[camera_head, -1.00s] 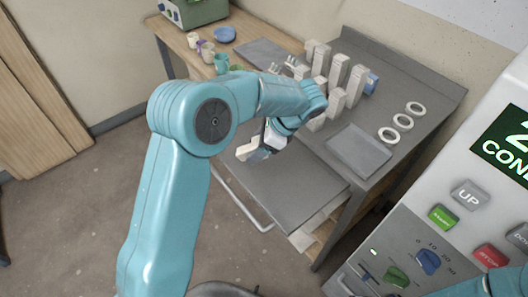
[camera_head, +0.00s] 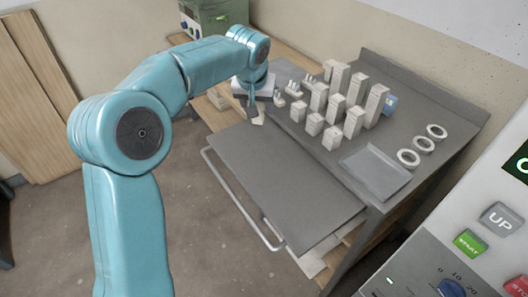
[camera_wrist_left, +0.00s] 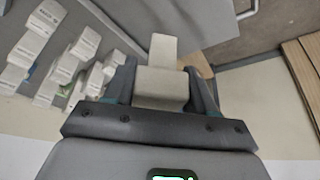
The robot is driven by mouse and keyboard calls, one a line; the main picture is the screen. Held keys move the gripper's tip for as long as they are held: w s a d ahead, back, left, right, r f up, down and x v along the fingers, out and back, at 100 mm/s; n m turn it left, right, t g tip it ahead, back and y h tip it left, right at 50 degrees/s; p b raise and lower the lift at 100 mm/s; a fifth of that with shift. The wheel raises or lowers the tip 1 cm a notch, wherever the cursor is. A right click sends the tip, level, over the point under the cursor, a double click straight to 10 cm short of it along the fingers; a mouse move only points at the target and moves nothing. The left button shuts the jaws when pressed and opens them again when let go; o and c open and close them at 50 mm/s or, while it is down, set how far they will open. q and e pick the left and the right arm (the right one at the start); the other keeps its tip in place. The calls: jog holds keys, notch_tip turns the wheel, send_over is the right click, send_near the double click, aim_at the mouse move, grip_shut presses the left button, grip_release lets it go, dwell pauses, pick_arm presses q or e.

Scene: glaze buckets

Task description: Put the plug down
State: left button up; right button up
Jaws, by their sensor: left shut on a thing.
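The plug (camera_wrist_left: 162,88) is a cream block with a narrower upright part, clamped between the two dark fingers of my left gripper (camera_wrist_left: 162,82) in the left wrist view. In the head view my left gripper (camera_head: 253,109) is at the far left end of the grey bench (camera_head: 300,147), left of the pale blocks. A small pale bit of the plug (camera_head: 258,119) shows below it. The gripper partly hides the plug there, and I cannot tell whether it touches a surface. My right gripper is out of view.
Several pale posts (camera_head: 337,82) and short blocks stand on the bench, with small pronged pieces (camera_head: 298,110) near my left gripper. White rings (camera_head: 408,158) and a shallow grey tray (camera_head: 375,171) lie to the right. A lower grey shelf (camera_head: 285,185) in front is bare.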

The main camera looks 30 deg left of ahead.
pick_arm(q)
notch_tip(320, 180, down, 15)
jog(key=shift+w+a+r, duration=0.1)
jog(key=shift+w+r, duration=0.05)
jog(key=o, duration=1.1)
jog(key=shift+r, duration=0.15)
jog(key=v, duration=1.2)
jog(key=shift+b, duration=0.35)
